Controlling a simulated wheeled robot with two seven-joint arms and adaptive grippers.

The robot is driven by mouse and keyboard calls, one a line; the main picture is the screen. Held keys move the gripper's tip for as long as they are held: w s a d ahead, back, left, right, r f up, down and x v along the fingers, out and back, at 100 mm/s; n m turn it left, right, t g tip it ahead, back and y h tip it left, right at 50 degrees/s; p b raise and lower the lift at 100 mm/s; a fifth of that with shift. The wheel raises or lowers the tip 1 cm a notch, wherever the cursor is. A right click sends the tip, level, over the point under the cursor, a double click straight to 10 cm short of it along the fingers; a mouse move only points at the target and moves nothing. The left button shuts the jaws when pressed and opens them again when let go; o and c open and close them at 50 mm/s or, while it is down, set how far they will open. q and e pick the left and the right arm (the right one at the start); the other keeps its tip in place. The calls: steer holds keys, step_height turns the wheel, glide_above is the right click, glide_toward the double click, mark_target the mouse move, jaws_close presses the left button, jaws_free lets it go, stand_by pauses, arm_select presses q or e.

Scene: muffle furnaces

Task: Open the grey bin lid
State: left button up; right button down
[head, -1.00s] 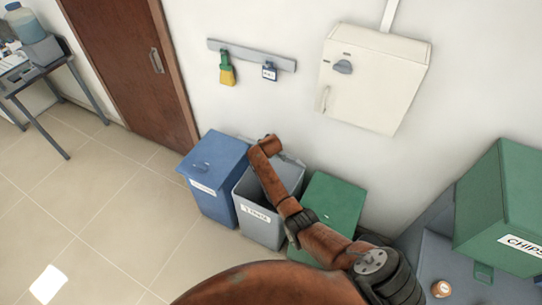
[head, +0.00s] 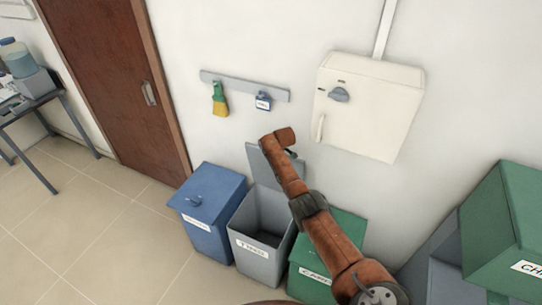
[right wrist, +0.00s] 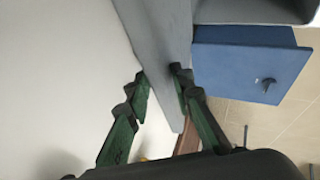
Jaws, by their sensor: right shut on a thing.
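The grey bin (head: 258,253) stands between two other bins, and its dark inside shows. Its grey lid (head: 262,163) is swung up, steeply tilted at the back against the wall side. My right arm reaches over the bin from the lower right. My right gripper (right wrist: 160,76) is shut on the lid, with the lid's edge (right wrist: 160,35) between its green fingers in the right wrist view. In the head view the gripper is mostly hidden behind my wrist. My left gripper is not in view.
A closed blue bin (head: 210,195) stands to the left and a green bin (head: 312,283) to the right, partly behind my arm. A white wall cabinet (head: 370,105) and a hook rail (head: 240,85) hang above. A green box (head: 510,230) is at the right.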

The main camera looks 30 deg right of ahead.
steer(key=shift+f, duration=0.1)
steer(key=c, duration=1.8)
jaws_free()
steer(key=shift+d+f, duration=0.1)
steer(key=shift+r, duration=0.2)
steer(key=v, duration=1.1)
steer(key=shift+s+r, duration=0.3)
